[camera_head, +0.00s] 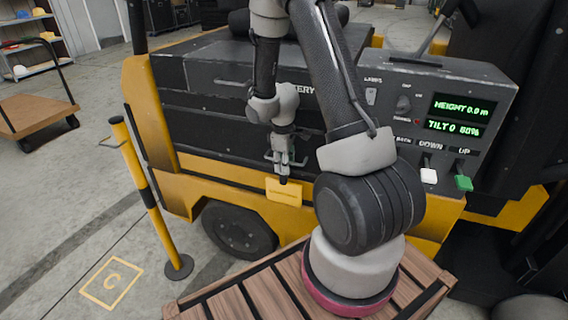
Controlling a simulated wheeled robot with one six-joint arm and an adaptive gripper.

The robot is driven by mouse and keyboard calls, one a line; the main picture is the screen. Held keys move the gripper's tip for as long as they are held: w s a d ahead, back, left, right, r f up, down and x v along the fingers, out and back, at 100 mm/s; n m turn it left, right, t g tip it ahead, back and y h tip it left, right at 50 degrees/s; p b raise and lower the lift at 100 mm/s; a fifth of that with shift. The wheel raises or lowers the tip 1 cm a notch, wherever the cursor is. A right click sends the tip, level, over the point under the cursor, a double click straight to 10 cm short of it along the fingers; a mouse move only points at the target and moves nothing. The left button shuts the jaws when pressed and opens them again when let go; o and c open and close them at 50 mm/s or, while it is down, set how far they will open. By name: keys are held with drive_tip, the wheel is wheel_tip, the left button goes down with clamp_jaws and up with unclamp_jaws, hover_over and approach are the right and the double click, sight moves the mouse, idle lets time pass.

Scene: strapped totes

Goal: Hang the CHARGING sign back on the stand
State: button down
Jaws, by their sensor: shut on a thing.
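The stand is a yellow and black post (151,200) on a round dark base, at the left. It leans in the picture and has a small hook (110,142) near its top, on the left side. My gripper (284,177) points down in the middle of the view, to the right of the post. It is shut on a small yellow plate, the CHARGING sign (284,193), which hangs below the fingers in front of the truck's side. The sign's lettering is too small to read. The fingertips partly cover its top edge.
A yellow and black truck (190,120) with a lit control panel (455,118) stands right behind my gripper. A floor square marked C (112,283) lies left of the post's base. A wooden cart (30,112) stands at the far left. The floor around the post is clear.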

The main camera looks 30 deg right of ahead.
drive_tip(key=shift+f, duration=0.15)
drive_tip(key=c, duration=1)
unclamp_jaws()
